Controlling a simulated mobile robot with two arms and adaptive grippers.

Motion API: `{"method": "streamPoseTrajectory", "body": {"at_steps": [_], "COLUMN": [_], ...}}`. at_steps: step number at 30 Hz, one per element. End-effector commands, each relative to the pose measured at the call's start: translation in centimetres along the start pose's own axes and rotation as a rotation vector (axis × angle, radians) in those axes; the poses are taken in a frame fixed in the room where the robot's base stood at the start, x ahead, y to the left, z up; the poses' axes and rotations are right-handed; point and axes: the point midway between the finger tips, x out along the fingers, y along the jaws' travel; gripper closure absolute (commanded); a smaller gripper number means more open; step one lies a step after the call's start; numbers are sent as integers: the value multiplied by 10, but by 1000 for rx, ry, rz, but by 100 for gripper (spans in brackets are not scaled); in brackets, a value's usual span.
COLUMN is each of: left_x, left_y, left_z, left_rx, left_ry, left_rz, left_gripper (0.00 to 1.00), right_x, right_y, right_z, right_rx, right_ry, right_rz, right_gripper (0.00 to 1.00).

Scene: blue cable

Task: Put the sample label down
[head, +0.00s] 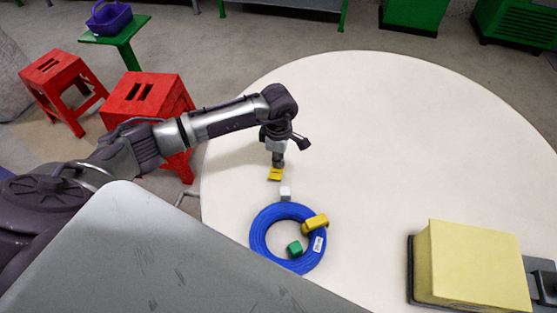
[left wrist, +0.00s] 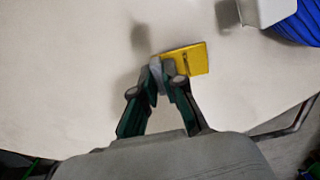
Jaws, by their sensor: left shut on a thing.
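The sample label is a flat yellow piece (head: 275,174) at the left part of the round white table in the head view. It also shows in the left wrist view (left wrist: 194,59) at the fingertips. My left gripper (head: 278,160) is shut on one edge of the label, and the rest of the label sticks out past the fingers (left wrist: 167,72). A dark shadow lies on the table beside the fingers in the wrist view. I cannot tell whether the label touches the table.
A coil of blue cable (head: 262,240) lies near the label, with a yellow block (head: 315,222) on it and a green cube (head: 295,248) at its inner edge. A small white block (head: 285,193) stands between label and coil. A pale yellow box (head: 470,265) sits at right. The table's far side is clear.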

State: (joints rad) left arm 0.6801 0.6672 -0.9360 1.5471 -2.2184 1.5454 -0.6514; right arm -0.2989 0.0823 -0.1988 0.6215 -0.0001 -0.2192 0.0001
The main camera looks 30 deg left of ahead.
Motion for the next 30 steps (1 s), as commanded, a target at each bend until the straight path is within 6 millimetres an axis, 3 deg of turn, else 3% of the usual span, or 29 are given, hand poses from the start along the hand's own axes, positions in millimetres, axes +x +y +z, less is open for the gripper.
{"method": "streamPoseTrajectory", "body": {"at_steps": [5, 16, 17, 21, 30], "left_x": [19, 25, 23, 23, 22], "left_y": [0, 0, 0, 0, 0], "left_z": [0, 0, 0, 0, 0], "left_rx": [0, 0, 0, 0, 0], "left_ry": [0, 0, 0, 0, 1], "left_rz": [-1, 1, 1, 0, -1], "left_gripper": [100, 100, 87, 65, 65], "right_x": [-5, 0, -1, -1, -2], "right_y": [-2, -4, -4, -4, -4], "right_z": [-1, 0, 0, 0, 0], "right_rx": [1, 1, 1, 1, 0], "right_ry": [0, 0, -1, -1, -2], "right_rz": [-2, -5, -5, -5, -5], "right_gripper": [60, 60, 60, 60, 60]}}
